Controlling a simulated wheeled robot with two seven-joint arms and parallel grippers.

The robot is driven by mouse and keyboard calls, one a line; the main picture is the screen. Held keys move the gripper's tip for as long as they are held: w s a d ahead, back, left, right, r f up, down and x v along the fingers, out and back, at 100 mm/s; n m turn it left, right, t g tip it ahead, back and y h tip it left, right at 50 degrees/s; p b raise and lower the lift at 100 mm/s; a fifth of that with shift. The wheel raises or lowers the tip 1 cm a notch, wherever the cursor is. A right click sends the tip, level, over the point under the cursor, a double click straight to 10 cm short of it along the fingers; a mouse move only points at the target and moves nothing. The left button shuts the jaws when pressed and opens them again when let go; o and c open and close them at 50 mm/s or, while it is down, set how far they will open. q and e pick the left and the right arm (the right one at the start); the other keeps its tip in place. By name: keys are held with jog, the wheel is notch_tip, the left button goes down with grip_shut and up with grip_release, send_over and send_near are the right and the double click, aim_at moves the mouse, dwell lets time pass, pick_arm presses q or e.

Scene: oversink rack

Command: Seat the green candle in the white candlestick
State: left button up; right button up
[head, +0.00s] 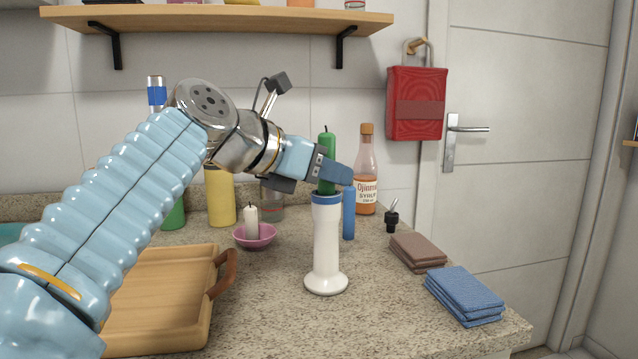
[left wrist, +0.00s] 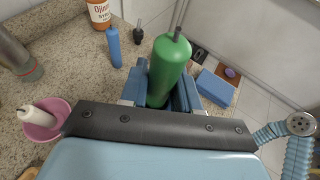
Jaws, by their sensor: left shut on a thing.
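The green candle (head: 326,145) is upright, with a dark wick, in my left gripper (head: 335,172). The gripper is shut around its lower part; the wrist view shows the green candle (left wrist: 170,62) between the fingers. The white candlestick (head: 325,245) stands upright on the counter with a blue band at its top. The candle's lower end is right at the candlestick's top, in line with it in the head view. I cannot tell whether it is inside the socket. The candlestick is hidden in the wrist view. My right gripper is not in view.
A blue candle (head: 349,213) stands close behind the candlestick, near a syrup bottle (head: 366,170). A white candle (head: 251,222) sits in a pink bowl (head: 262,238). A wooden tray (head: 165,300) is at left; brown cloths (head: 418,250) and blue cloths (head: 464,293) lie at right.

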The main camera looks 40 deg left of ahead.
pick_arm(q)
jog(key=shift+r, duration=0.15)
jog(key=o, duration=1)
jog(key=shift+o, duration=0.2)
jog(key=shift+s, duration=0.1)
jog(key=p+v, duration=0.1)
jog(key=v, duration=1.1)
jog(key=shift+d, duration=0.15)
